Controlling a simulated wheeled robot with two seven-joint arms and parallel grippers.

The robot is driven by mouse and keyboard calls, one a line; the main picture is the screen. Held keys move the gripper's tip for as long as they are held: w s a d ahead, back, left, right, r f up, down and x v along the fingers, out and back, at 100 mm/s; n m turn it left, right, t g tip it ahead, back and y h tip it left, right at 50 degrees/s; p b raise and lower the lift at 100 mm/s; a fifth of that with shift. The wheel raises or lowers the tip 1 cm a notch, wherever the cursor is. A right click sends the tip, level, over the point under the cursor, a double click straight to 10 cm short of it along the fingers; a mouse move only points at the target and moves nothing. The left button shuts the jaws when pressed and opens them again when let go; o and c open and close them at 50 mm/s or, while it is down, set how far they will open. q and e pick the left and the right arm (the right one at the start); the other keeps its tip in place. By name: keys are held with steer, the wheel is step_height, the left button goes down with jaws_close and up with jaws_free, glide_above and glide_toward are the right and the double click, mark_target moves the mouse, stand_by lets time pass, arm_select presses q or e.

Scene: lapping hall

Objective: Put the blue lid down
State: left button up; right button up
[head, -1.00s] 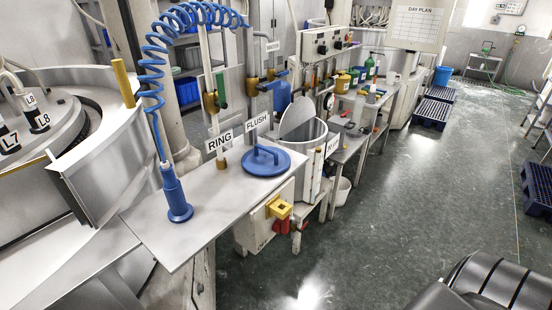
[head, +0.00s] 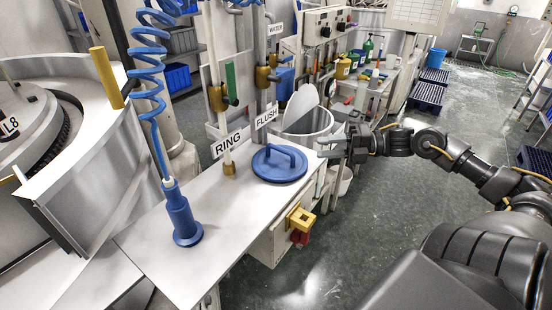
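The blue lid (head: 279,168) lies flat on the steel table (head: 225,205), its bar handle on top, near the table's back right corner. My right gripper (head: 322,147) is to the right of the lid, apart from it, near the table's right edge. Its fingers look spread, with nothing between them. My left gripper is not in view.
A blue nozzle (head: 183,218) on a coiled hose stands on the table's left part. The RING (head: 228,144) and FLUSH (head: 267,116) signs and their pipes rise behind. An open drum (head: 303,125) stands behind the lid. The table's front is clear.

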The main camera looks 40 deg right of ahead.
mark_target(288, 162)
steer(key=x, duration=0.4)
steer(key=shift+w+a, duration=0.1)
steer(key=shift+w, duration=0.15)
steer(key=shift+w+a+f, duration=0.2)
steer(key=shift+w, duration=0.05)
steer(key=shift+a+p, duration=0.1)
steer(key=shift+p, duration=0.2)
steer(key=shift+w+a+r, duration=0.1)
steer(key=shift+w+a, duration=0.05)
steer(key=shift+a, duration=0.05)
steer(key=p+x, duration=0.1)
steer(key=x, duration=0.2)
steer(key=shift+w+a+p, duration=0.2)
steer(key=shift+a+p, duration=0.05)
steer(key=shift+p, duration=0.15)
steer(key=shift+w+a+f, duration=0.25)
steer(key=shift+a, duration=0.15)
